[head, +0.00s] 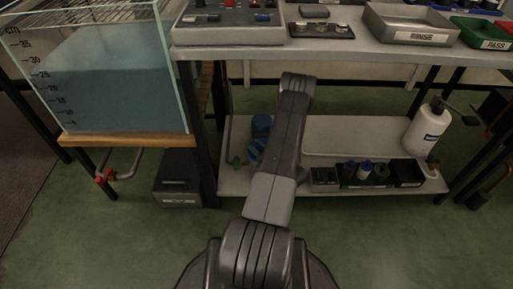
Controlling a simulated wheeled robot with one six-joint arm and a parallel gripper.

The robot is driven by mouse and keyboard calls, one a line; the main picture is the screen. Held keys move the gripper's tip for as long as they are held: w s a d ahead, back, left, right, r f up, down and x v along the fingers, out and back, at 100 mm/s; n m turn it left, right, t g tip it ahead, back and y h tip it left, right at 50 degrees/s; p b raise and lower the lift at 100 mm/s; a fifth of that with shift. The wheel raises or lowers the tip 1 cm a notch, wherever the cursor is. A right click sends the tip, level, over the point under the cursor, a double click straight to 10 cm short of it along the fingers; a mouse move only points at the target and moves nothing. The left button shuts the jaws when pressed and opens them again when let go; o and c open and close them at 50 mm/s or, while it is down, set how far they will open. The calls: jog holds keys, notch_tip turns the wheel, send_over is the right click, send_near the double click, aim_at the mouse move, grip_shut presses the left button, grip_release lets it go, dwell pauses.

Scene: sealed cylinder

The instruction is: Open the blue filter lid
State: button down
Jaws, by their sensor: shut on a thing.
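A blue cylindrical object (261,125), which looks like the filter with its lid, stands on the lower shelf. It shows just left of my arm, and my arm covers its right side. A lower blue part (255,151) shows beneath it. My arm rises from the bottom centre to a bend in front of the bench. My gripper is not visible; the arm links hide whatever is behind them. I cannot tell whether the lid is seated or turned.
A water tank (115,85) stands at left on a wooden ledge. The bench top (365,50) holds a control box (232,20) and trays. The lower shelf (345,135) has a white bottle (427,128) and black bins (365,174).

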aim_at(253, 144)
jog(key=shift+w+a+f+m+t+h+b, duration=0.1)
jog(key=shift+w+a+m+t+h+b, duration=0.25)
jog(key=shift+w+m+t+h, duration=0.3)
jog(key=shift+w+a+m+t+h+b, duration=0.4)
jog(key=shift+w+m+h, duration=0.2)
jog(key=shift+h, duration=0.25)
jog(key=shift+w+m+t+h+b, duration=0.6)
jog(key=shift+w+m+h, duration=0.3)
jog(key=shift+h, duration=0.3)
jog(key=c, duration=1.2)
grip_release()
jog(key=shift+s, duration=0.1)
jog(key=p+v, duration=0.3)
jog(key=v, duration=1)
jog(key=shift+s+p, duration=0.3)
jog(key=shift+p, duration=0.1)
